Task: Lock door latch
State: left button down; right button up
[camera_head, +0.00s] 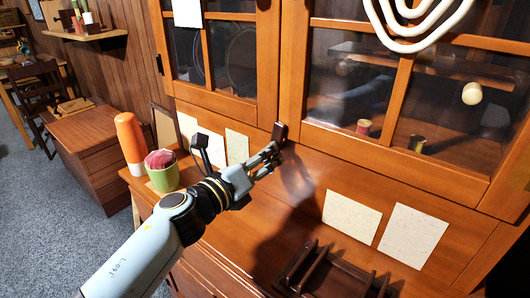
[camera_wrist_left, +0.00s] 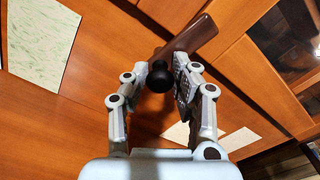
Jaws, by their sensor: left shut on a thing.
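The door latch (camera_head: 279,131) is a dark brown bar at the bottom of the gap between the two glass cabinet doors. In the left wrist view the brown bar (camera_wrist_left: 190,37) lies tilted, with a round black knob (camera_wrist_left: 159,76) at its lower end. My left gripper (camera_head: 272,155) is at the latch. In the left wrist view its fingers (camera_wrist_left: 158,78) are on both sides of the knob, shut on the latch. The left door (camera_head: 225,103) and right door (camera_head: 345,135) look closed. My right gripper is not in view.
An orange bottle (camera_head: 130,140) and a green pot (camera_head: 162,178) stand on the ledge left of my left arm. A dark wooden rack (camera_head: 335,275) stands in front at the right. Paper sheets (camera_head: 351,216) are on the panel below the doors.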

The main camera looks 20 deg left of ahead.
pick_arm(q)
jog(key=shift+n+p, duration=0.45)
jog(key=shift+n, duration=0.65)
jog(key=c, duration=1)
grip_release()
jog(key=shift+s, duration=0.1)
jog(key=v, duration=1.1)
jog(key=shift+s+a, duration=0.15)
jog(key=shift+s, duration=0.25)
